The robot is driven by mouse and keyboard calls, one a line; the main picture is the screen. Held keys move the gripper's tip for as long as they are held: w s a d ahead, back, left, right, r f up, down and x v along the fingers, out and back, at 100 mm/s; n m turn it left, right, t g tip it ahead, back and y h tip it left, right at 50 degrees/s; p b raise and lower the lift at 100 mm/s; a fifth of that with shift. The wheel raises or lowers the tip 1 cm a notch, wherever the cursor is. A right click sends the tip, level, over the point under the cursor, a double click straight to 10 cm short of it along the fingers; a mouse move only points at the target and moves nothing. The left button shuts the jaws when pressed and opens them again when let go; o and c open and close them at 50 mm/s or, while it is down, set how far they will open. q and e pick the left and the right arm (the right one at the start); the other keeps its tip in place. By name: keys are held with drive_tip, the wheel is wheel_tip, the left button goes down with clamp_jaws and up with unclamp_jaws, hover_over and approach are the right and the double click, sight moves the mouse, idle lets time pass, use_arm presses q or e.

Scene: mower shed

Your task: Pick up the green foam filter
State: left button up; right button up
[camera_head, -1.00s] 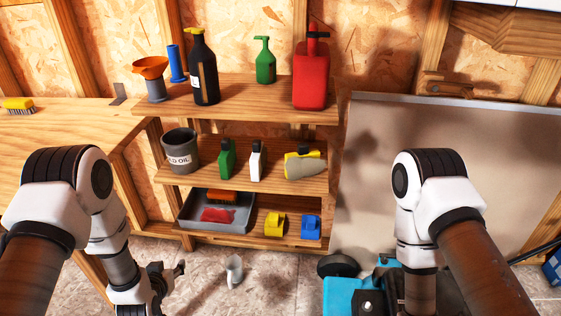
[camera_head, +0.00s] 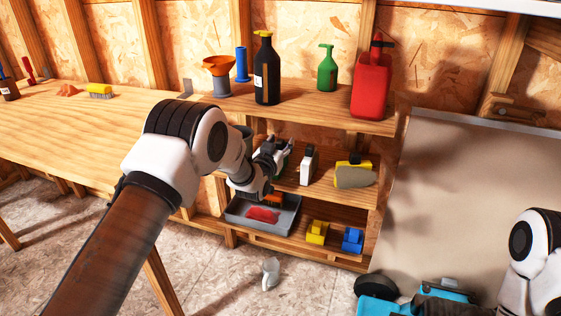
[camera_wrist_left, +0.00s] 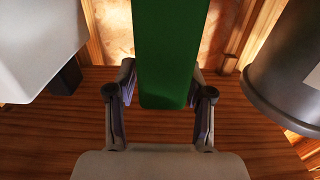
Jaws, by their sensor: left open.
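A plain green block-like thing, which I take for the green foam filter (camera_wrist_left: 168,50), stands between the spread fingers of my left gripper (camera_wrist_left: 160,104) in the left wrist view. Bare gaps show beside it, so the fingers are not closed on it. In the head view my left gripper (camera_head: 277,150) reaches in at the middle shelf and hides most of the green thing. My right arm shows at the right edge of the head view; its gripper is out of the picture.
A white bottle (camera_head: 308,166) and a dark bucket (camera_wrist_left: 285,75) stand on either side of the green thing. The middle shelf (camera_head: 325,192) also holds a yellow-and-grey thing (camera_head: 353,176). The upper shelf (camera_head: 330,110) is just above. A grey tray (camera_head: 283,223) sits below.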

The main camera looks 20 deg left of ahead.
use_arm(q)
drive_tip(key=shift+r, duration=0.1)
clamp_jaws()
